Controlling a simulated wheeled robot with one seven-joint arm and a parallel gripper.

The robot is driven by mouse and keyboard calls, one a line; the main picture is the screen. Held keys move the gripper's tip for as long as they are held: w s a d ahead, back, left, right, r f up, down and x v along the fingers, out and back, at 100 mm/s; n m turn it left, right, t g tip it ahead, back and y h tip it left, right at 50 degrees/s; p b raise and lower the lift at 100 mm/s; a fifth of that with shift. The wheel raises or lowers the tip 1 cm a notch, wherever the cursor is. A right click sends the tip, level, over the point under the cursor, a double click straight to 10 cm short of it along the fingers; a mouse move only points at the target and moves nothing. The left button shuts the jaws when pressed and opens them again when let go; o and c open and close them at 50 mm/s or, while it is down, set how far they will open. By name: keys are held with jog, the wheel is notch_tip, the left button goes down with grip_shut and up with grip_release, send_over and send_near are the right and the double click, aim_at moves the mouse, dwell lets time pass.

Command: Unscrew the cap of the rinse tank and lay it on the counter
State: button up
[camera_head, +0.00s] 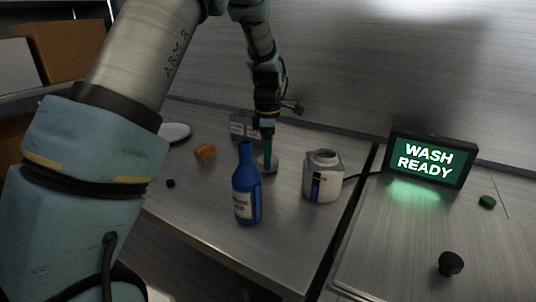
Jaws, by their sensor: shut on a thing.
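The likely rinse tank is a squat whitish container (321,184) with a dark label, standing at the right edge of the middle table. Its top has a short grey neck; I cannot tell whether it is open. A black round cap or knob (450,264) sits on the right counter (400,240), apart from the tank. My gripper (267,133) points down, left of the tank and behind a blue bottle. It is shut on a thin teal rod-like thing (268,148). The rod's lower end meets a small grey round piece (266,165); whether it stands inside is unclear.
The labelled blue bottle (246,190) stands upright in front of my gripper. An orange item (204,152), a white dish (175,132) and a grey box (243,126) lie around it. A lit "WASH READY" display (424,158) and a small green cap (487,202) are on the right counter.

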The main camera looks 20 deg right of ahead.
jog(key=shift+f+b, duration=0.5)
jog(key=shift+f, duration=0.6)
dwell(0.5)
jog(key=o, duration=0.9)
jog(key=shift+r, duration=0.15)
notch_tip(320, 180, up, 6)
jog(key=p, duration=0.5)
jog(key=shift+p, duration=0.3)
